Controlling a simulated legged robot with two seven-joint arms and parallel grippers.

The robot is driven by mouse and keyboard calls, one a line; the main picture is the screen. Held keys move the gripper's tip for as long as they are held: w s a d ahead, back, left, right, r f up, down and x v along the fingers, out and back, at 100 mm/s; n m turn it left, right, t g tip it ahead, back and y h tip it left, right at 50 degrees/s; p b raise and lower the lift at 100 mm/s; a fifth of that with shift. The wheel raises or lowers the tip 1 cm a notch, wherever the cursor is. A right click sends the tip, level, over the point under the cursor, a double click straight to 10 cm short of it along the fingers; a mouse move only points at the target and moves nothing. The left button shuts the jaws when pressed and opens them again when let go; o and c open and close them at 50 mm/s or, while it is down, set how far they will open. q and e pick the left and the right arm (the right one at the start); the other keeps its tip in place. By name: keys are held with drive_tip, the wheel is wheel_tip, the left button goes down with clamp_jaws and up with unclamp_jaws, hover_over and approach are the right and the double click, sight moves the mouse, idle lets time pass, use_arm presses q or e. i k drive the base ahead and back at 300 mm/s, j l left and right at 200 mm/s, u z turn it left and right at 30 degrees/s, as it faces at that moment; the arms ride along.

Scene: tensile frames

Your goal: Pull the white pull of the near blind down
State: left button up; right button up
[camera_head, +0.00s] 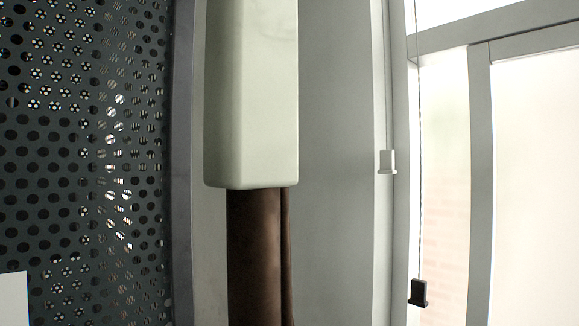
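A small white pull (387,162) hangs on a thin cord in front of the pale window frame, right of the middle of the head view. A black pull (418,292) hangs lower and further right on a dark cord, in front of the bright window. The blind itself does not show; the cords run up out of the top of the view. Neither of my grippers is in view, and nothing touches either pull.
A pale box-like casing (252,95) with a brown pipe (255,258) below it stands left of the pulls. A dark perforated panel (85,160) fills the left side. A framed window (530,180) is at the right. The space around the white pull looks clear.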

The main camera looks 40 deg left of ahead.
sight(386, 157)
drive_tip(key=u, duration=0.7)
